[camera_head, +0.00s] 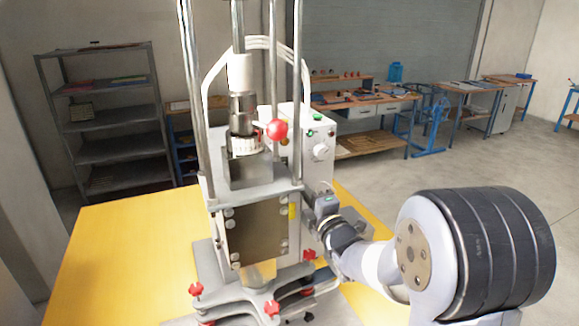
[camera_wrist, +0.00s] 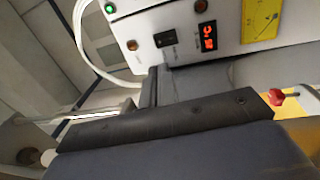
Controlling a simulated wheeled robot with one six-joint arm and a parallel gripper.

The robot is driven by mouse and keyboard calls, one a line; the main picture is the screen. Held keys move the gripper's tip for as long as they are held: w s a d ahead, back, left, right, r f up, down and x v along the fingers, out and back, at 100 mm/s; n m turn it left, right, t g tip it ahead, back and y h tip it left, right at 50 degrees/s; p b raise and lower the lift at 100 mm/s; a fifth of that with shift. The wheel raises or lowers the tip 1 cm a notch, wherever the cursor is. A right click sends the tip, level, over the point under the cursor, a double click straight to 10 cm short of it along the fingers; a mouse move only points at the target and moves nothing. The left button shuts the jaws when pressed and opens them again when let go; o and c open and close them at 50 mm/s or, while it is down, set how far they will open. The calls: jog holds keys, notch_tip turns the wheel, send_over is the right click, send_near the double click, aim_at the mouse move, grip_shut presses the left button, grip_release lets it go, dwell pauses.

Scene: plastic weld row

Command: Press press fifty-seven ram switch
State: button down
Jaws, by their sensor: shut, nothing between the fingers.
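The press (camera_head: 262,225) is a grey metal frame with tall posts. Its white control box (camera_head: 305,135) stands behind the frame and has a green button (camera_head: 317,117) on it. In the wrist view the box face (camera_wrist: 230,30) fills the top, with a black rocker switch (camera_wrist: 165,39), a green button (camera_wrist: 110,8), a dull red button (camera_wrist: 132,45) and a lit red display (camera_wrist: 207,37). No label names the ram switch legibly. My gripper (camera_head: 325,192) is shut and empty, low beside the box and the frame's right side. Contact cannot be told.
A red ball knob (camera_head: 277,129) sticks out at the frame's upper right. Red clamp knobs (camera_head: 196,289) sit around the base. The yellow table (camera_head: 120,240) is bare to the left. Shelves (camera_head: 105,120) and workbenches (camera_head: 365,98) stand farther back.

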aim_at(285, 162)
jog(key=p+x, duration=0.5)
jog(key=x, duration=0.6)
jog(key=shift+r, duration=0.1)
jog(key=shift+w, duration=0.15)
